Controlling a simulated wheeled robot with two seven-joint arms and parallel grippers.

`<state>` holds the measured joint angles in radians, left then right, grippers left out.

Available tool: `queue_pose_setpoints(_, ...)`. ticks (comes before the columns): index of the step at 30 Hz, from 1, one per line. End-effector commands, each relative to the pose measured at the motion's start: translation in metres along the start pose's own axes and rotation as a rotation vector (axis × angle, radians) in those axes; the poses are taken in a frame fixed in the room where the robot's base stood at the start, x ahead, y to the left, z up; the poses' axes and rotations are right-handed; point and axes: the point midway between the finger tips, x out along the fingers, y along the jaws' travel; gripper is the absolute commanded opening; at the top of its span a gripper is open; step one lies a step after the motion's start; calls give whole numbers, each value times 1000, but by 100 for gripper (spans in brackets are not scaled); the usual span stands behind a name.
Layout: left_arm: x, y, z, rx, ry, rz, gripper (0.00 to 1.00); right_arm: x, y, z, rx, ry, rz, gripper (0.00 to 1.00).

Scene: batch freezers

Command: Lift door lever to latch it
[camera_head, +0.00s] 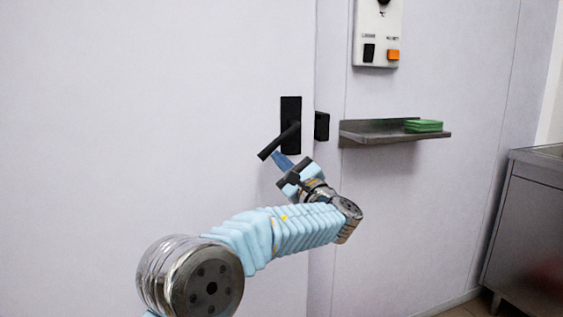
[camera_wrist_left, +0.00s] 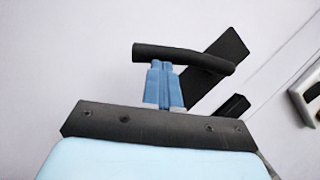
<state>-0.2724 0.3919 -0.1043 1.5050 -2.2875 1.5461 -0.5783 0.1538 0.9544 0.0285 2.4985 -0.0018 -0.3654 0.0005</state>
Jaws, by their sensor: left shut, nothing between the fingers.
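The door lever (camera_head: 275,143) is a black handle on a dark upright plate (camera_head: 291,108) on the white door (camera_head: 150,110). It slants down to the left from its pivot. My left gripper (camera_head: 280,158) is just below the lever, its blue fingers shut with nothing between them. In the left wrist view, the fingertips (camera_wrist_left: 163,68) reach up to the underside of the lever bar (camera_wrist_left: 180,55); I cannot tell for sure whether they touch it. A black latch block (camera_head: 321,126) is on the frame right of the door edge. My right gripper is not in view.
A metal shelf (camera_head: 390,134) with green pads (camera_head: 423,126) sticks out from the wall right of the door. A control box (camera_head: 377,35) with switches is above it. A steel cabinet (camera_head: 525,225) stands at the right.

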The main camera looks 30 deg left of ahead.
Motion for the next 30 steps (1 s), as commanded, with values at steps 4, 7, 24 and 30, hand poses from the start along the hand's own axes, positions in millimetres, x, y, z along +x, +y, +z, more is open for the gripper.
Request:
queue_pose_setpoints(4,3,-2,5,54,0,-29,0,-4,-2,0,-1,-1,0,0)
queue_pose_setpoints(7,5,-2,10,108,-1,-58,0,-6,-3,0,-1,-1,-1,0)
queue_pose_setpoints(24,23,-4,42,117,-1,-61,0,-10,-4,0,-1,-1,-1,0)
queue_pose_setpoints(30,26,-5,47,117,-1,-60,0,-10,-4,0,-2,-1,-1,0)
